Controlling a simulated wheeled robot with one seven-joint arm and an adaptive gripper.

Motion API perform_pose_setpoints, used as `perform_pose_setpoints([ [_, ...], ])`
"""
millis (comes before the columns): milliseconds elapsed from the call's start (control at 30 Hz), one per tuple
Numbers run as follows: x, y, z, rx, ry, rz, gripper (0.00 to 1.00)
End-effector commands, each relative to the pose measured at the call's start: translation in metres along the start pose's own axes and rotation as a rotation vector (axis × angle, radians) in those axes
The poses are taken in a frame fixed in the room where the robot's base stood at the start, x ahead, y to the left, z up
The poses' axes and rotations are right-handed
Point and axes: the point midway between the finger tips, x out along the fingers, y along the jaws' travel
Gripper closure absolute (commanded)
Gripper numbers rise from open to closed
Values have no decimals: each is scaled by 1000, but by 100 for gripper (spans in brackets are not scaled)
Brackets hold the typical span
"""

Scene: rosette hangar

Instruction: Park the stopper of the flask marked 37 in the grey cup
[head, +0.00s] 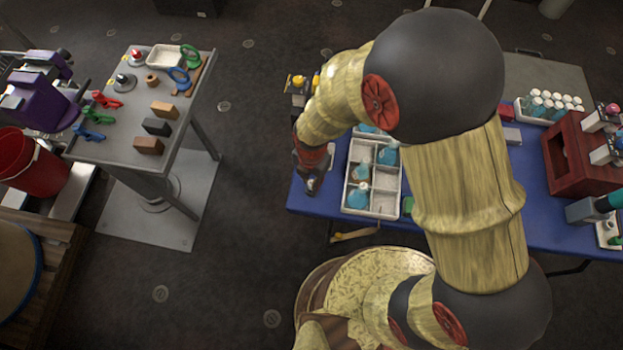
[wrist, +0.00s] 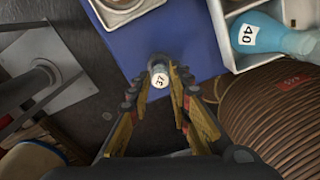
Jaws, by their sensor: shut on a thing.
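In the wrist view the stopper sits between the fingertips, near the edge of the blue table. In the head view my gripper (head: 311,186) points down at the table's left end, and the stopper cannot be made out. I cannot tell which flask is marked 37.
A white divided crate (head: 371,211) with blue flasks (head: 359,196) stands to the right of my gripper. A flask marked 40 (wrist: 262,36) shows in the wrist view. The blue table (head: 462,216) ends just left of my gripper; a grey side table (head: 132,127) stands farther left.

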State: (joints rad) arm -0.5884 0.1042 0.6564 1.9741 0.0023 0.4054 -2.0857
Motion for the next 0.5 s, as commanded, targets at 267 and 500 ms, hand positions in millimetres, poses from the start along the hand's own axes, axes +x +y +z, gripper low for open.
perform_pose_setpoints([
  [267, 10, 0, 0, 0, 0, -1, 94],
  [500, 17, 0, 0, 0, 0, -1, 94],
])
